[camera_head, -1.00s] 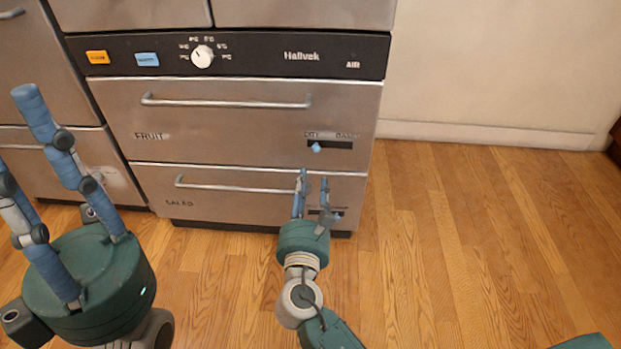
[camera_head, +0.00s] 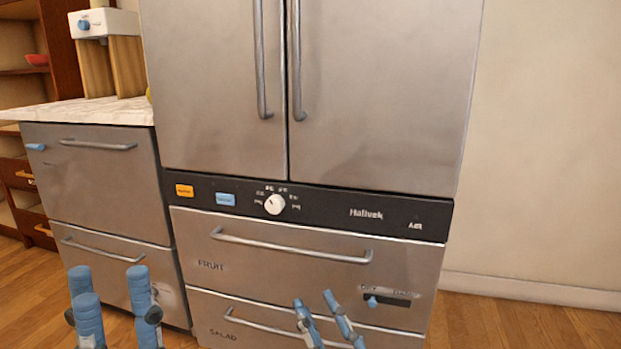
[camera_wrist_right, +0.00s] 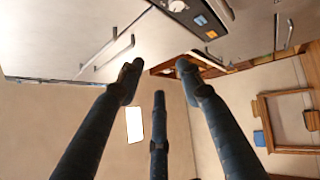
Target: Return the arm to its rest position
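My left gripper (camera_head: 108,283) shows at the lower left of the head view. Its blue fingers point up and stand apart, with nothing between them. My right gripper (camera_head: 314,300) shows at the bottom centre, in front of the lower drawer of the fridge. In the right wrist view, the fingers of my right gripper (camera_wrist_right: 158,75) are spread with an empty gap between their tips. Most of both arms is below the head view.
The steel fridge (camera_head: 370,90) has two upper doors and shut FRUIT (camera_head: 290,265) and SALAD (camera_head: 215,315) drawers. A marble-topped cabinet (camera_head: 90,180) stands left of it, carrying a white dispenser (camera_head: 105,22). Wood floor (camera_head: 520,325) at the right is clear.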

